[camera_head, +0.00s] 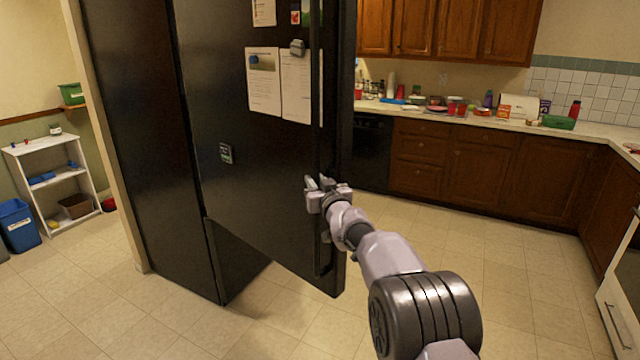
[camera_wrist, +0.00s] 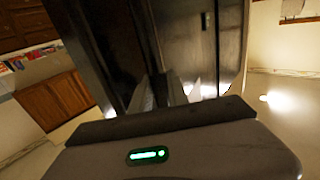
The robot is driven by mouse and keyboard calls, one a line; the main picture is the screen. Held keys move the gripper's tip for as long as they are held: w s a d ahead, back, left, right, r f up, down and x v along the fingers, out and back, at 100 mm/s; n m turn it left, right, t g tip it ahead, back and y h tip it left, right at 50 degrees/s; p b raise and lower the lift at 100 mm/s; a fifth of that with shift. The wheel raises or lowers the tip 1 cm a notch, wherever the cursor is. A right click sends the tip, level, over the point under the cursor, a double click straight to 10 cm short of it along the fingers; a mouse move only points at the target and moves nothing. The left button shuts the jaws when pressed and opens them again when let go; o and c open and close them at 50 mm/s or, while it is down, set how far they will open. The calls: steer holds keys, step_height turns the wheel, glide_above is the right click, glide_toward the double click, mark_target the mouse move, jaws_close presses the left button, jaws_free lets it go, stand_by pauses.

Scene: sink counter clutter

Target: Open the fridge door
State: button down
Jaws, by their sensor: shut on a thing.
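The tall black fridge (camera_head: 130,140) stands at the left of the head view. Its door (camera_head: 235,185) is swung out from the body, with floor showing under its lower edge. A long dark vertical handle (camera_head: 316,120) runs along the door's right edge. My gripper (camera_head: 318,190) is at the lower part of this handle and shut on it. In the wrist view the gripper's fingers (camera_wrist: 172,92) reach to the dark door and handle. The exact contact is hard to see there. The fridge's inside is hidden behind the door.
Papers (camera_head: 264,80) and magnets are on the door's front. Tiled floor (camera_head: 450,290) is open to the right and in front. A cluttered counter (camera_head: 470,115) with wooden cabinets is at the back. A white shelf (camera_head: 55,180) and blue bin (camera_head: 18,226) stand at the far left.

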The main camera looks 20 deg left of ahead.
steer(key=shift+a+r, duration=0.1)
steer(key=shift+r, duration=0.1)
steer(key=c, duration=1.3)
jaws_free()
steer(key=shift+a+f, duration=0.1)
steer(key=p+v, duration=0.1)
steer(key=v, duration=1.6)
steer(key=shift+s+d+f, duration=0.1)
steer(key=shift+s+d, duration=0.1)
